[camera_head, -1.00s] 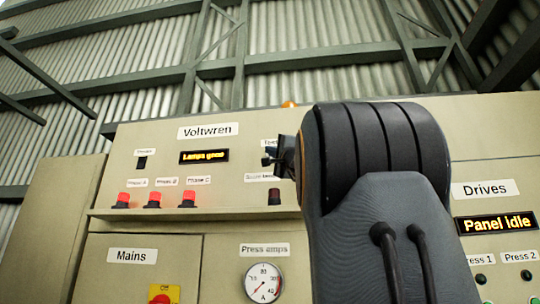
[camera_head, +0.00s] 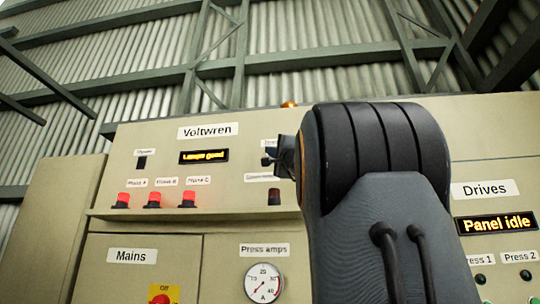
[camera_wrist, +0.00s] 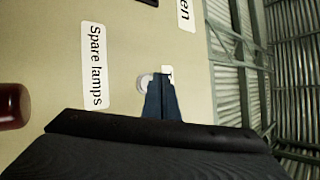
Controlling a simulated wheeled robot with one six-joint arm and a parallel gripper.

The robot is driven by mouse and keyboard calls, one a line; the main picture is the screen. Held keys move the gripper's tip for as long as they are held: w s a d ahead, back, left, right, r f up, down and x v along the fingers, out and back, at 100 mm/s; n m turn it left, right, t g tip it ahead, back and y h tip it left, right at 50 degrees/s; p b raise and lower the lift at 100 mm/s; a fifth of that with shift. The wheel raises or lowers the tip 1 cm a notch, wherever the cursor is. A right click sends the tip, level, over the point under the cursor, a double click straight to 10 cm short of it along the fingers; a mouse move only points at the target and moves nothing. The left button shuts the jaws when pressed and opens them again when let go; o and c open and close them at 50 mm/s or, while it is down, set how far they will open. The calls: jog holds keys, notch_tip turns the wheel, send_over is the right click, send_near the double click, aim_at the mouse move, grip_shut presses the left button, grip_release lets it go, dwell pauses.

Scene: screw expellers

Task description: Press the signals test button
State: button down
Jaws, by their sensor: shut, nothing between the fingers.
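My gripper (camera_head: 270,158) is shut and empty, held at the upper right of the Voltwren panel (camera_head: 222,190). In the wrist view the shut fingertips (camera_wrist: 162,78) overlap the edge of a small round pale button (camera_wrist: 144,81). A label starting with "T" (camera_wrist: 167,71) sits beside it, mostly hidden by the fingers. I cannot tell whether the fingertips touch the button. In the head view my gripper hides the button. The lit display (camera_head: 204,156) appears to read "Lamps good".
A dark red lamp (camera_head: 274,197) sits below the gripper, under the "Spare lamps" label (camera_wrist: 94,66). Three lit red lamps, one of them here (camera_head: 154,200), stand left on the panel. A ledge (camera_head: 200,214) juts out below. The Drives display (camera_head: 496,226) reads "Panel idle".

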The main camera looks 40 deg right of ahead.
jog(key=shift+w+d, duration=0.1)
jog(key=shift+d, duration=0.05)
dwell(0.6)
jog(key=shift+w+d+b, duration=0.2)
jog(key=shift+b, duration=0.15)
jog(key=shift+w+d, duration=0.3)
jog(key=shift+d, duration=0.05)
dwell(0.7)
jog(key=shift+s+a+b, duration=0.15)
jog(key=shift+b, duration=0.15)
jog(key=shift+s+a+b, duration=0.4)
jog(key=shift+a+b, duration=0.1)
jog(key=s+a+b, duration=0.1)
jog(key=a, duration=0.1)
jog(key=s+a+b, duration=0.1)
jog(key=s, duration=0.1)
jog(key=shift+s+a, duration=0.2)
jog(key=shift+a, duration=0.2)
dwell(1.0)
